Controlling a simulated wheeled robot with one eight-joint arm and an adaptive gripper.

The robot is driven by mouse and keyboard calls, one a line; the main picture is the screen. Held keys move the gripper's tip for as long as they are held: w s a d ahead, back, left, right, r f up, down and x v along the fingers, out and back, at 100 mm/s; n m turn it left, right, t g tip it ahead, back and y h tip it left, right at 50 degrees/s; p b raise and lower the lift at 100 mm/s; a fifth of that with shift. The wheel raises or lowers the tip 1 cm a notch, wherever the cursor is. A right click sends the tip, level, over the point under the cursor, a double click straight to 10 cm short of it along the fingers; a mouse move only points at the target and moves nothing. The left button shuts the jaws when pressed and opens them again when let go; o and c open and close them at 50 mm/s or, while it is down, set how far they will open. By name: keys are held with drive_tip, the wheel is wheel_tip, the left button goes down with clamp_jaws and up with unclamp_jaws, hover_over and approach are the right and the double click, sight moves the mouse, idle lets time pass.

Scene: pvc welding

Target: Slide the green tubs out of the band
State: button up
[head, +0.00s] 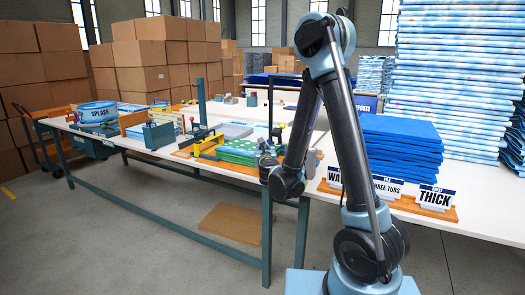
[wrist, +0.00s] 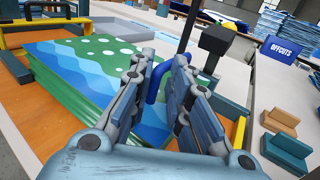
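The green tubs show as a flat stack of green sheets with white dots and blue waves (wrist: 85,68), left of my gripper in the wrist view. In the head view the green stack (head: 238,151) lies on the table, just left of my gripper (head: 268,160). In the wrist view my gripper (wrist: 159,64) has its fingers apart beside the stack's right edge. A curved blue piece (wrist: 155,87) shows between the fingers; I cannot tell whether they touch it, or whether it is the band. No other band around the stack is clear.
A black-topped post (wrist: 216,40) rises just beyond my right finger. Small blocks (wrist: 280,120) and an OFFCUTS sign (wrist: 283,48) stand to the right. A blue sheet stack (head: 400,145) stands right of my arm.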

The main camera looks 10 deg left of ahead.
drive_tip(key=o, duration=0.3)
drive_tip(key=shift+r, duration=0.1)
wheel_tip(320, 180, up, 10)
idle(0.9)
drive_tip(key=shift+f, duration=0.2)
